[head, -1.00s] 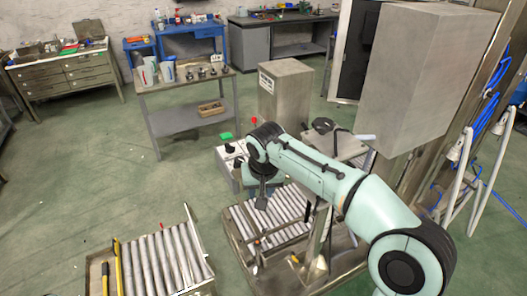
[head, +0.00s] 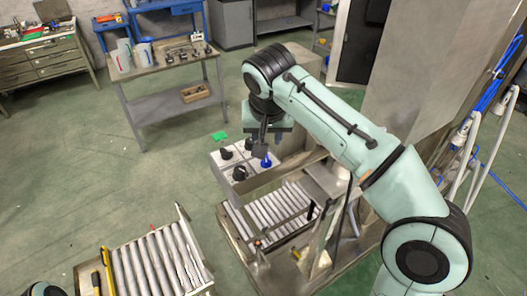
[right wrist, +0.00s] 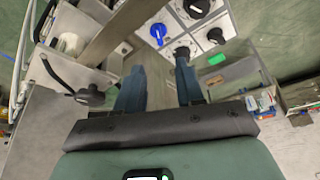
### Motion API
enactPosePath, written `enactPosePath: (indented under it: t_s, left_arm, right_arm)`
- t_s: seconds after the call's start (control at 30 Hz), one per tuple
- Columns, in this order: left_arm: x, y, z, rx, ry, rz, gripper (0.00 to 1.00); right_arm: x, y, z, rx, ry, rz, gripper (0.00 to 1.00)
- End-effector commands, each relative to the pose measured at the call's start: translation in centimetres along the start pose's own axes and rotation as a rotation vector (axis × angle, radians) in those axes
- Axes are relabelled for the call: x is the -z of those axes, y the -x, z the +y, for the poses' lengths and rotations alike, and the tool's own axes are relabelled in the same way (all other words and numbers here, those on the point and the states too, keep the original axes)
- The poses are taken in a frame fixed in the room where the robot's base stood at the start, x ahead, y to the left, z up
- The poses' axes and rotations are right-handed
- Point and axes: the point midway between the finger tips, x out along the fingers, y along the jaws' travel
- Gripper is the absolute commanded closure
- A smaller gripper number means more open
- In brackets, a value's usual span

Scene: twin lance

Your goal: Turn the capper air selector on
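A pale control box (head: 222,163) carries several black rotary knobs and one blue knob (head: 266,162). In the right wrist view the blue knob (right wrist: 158,32) and the black knobs (right wrist: 182,52) sit on the panel beyond my fingers. I cannot read the labels, so I cannot tell which knob is the capper air selector. My right gripper (right wrist: 160,65) is open and empty, its two fingers apart, pointing at the panel close to the blue knob and a black knob. In the head view the right gripper (head: 264,146) hangs over the box. My left gripper is not in view.
A roller conveyor (head: 278,212) lies below the box, and another (head: 150,265) stands at the lower left. A bright green item (head: 219,135) shows behind the box. A tall grey cabinet stands to the right. A workbench (head: 165,68) stands behind; green floor lies between.

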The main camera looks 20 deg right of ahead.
Motion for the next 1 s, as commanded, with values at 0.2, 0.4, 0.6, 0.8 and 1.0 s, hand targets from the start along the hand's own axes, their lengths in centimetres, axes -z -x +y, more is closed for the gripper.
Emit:
enactPosePath:
  t_s: [0.2, 0.4, 0.6, 0.8, 1.0]
  left_arm:
    - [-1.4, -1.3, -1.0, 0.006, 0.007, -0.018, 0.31]
    - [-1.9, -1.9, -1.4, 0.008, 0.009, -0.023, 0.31]
    - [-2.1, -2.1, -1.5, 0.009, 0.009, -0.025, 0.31]
    - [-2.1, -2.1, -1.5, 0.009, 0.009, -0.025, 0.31]
    - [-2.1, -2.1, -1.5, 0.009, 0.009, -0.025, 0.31]
  right_arm:
    - [-0.3, -5.2, 0.1, -0.005, 0.0, -0.009, 0.63]
    - [-0.3, -8.9, 0.1, -0.004, 0.0, -0.006, 0.63]
    - [-0.1, -11.1, 0.1, -0.003, 0.0, -0.004, 0.63]
    - [-0.1, -11.6, 0.1, -0.001, 0.0, -0.001, 0.63]
    - [-0.1, -11.5, 0.1, -0.001, 0.0, -0.001, 0.69]
